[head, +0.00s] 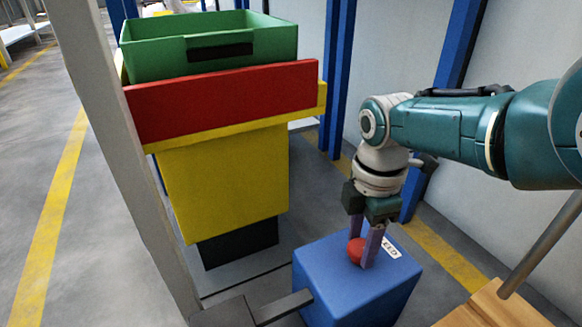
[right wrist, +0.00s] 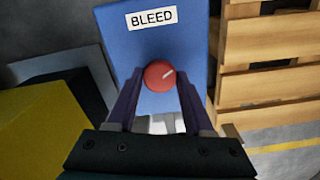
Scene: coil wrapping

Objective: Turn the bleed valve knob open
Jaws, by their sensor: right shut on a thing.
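The bleed valve knob (head: 356,250) is round and red and sits on top of a blue box (head: 345,290). A white label (head: 390,247) is beside it, partly hidden by my gripper in the head view. My right gripper (head: 363,252) points down from above, shut on the knob with one purple finger on each side. My left gripper is not in view.
A yellow stand with a red band (head: 225,98) and a green bin (head: 210,45) stands left of the blue box. A grey post (head: 120,150) rises at the left. Wooden pallet boards (right wrist: 270,60) are close by at the right.

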